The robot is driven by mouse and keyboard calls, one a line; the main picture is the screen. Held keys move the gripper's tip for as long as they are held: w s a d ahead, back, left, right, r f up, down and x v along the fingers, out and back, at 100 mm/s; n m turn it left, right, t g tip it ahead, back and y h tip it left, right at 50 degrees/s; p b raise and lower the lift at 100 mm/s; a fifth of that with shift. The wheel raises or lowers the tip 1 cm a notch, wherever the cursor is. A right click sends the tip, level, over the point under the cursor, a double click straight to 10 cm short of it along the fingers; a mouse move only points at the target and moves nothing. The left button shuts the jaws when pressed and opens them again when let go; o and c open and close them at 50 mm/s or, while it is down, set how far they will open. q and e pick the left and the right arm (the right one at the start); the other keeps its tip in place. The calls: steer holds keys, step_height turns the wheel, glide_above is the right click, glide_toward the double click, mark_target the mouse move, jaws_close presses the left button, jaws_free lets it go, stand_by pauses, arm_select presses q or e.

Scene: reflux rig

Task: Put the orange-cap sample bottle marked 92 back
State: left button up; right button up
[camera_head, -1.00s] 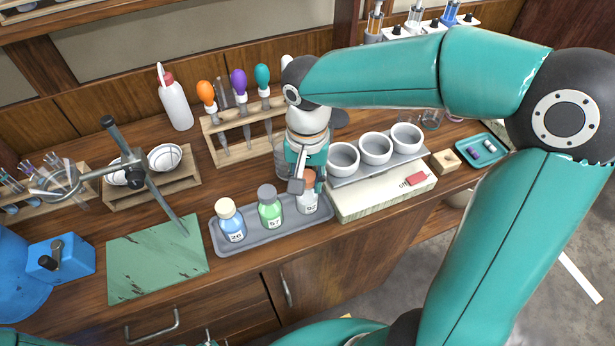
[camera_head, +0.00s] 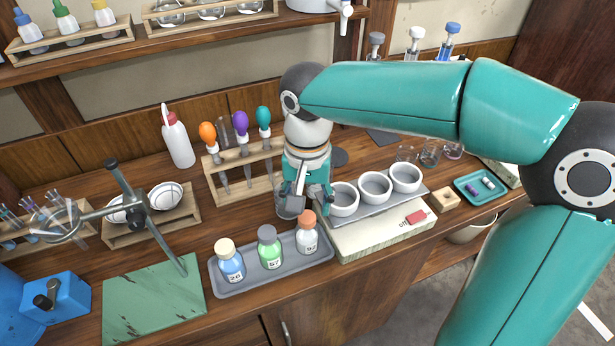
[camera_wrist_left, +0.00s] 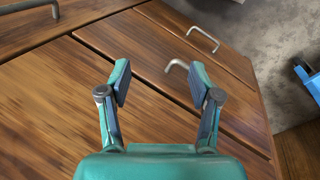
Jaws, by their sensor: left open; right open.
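The orange-cap bottle marked 92 (camera_head: 307,236) stands upright at the right end of the grey tray (camera_head: 272,279). A green bottle marked 57 (camera_head: 270,249) and a blue bottle marked 26 (camera_head: 230,263) stand in the same tray to its left. My right gripper (camera_head: 306,200) is open and empty, just above and behind the orange cap, apart from it. My left gripper (camera_wrist_left: 157,92) is open and empty in the left wrist view, over the wooden drawer fronts. It is not in the head view.
Right of the tray, three white bowls (camera_head: 375,187) stand on a hotplate-like block (camera_head: 380,235). A pipette rack (camera_head: 243,172) stands behind the tray. A green mat (camera_head: 150,295) and a metal stand (camera_head: 150,215) are at left. A glass beaker (camera_head: 283,205) is close beside my right gripper.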

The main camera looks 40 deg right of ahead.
step_height(320, 180, up, 6)
steer(key=shift+r, duration=0.15)
stand_by(0.6)
